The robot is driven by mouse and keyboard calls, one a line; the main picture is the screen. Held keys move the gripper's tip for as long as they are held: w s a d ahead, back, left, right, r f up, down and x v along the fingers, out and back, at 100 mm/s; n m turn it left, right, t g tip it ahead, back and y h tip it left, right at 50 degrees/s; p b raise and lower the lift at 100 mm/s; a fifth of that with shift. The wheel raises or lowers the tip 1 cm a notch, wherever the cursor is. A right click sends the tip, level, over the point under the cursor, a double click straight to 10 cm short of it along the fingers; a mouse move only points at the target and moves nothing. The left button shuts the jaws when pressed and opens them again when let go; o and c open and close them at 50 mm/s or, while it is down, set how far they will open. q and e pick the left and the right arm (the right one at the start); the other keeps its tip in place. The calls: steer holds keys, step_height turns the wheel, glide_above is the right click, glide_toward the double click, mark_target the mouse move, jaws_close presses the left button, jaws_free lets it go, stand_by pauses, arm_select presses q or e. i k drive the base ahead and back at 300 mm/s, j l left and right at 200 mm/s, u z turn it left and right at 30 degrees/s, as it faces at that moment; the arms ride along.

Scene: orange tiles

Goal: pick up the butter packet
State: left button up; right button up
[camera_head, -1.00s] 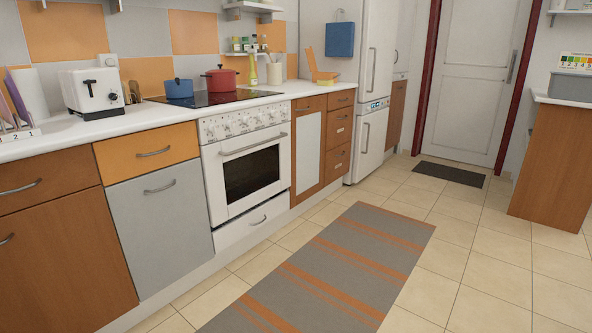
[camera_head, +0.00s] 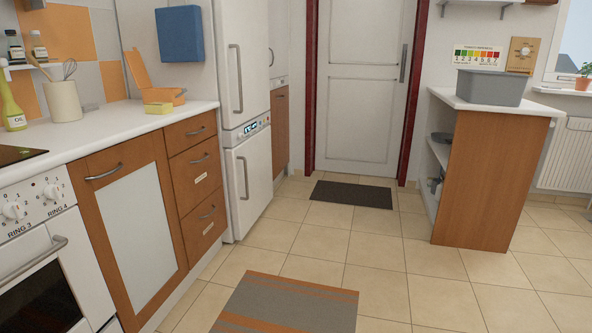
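Neither of my grippers is in view.
The cooker (camera_head: 52,262) stands at left, with a utensil pot (camera_head: 63,101) and an oil bottle (camera_head: 11,108) on the counter. The white fridge (camera_head: 237,70) is beyond. A striped rug (camera_head: 290,305) and dark mat (camera_head: 352,194) lie on open tiled floor. A wooden unit (camera_head: 487,178) stands right.

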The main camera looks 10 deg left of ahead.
mark_target(158, 109)
steer(key=i+u, duration=0.2)
steer(key=i, duration=0.35)
steer(key=i+l+u, duration=0.15)
steer(key=i, duration=0.35)
steer(key=i+l+u, duration=0.2)
steer(key=i, duration=0.3)
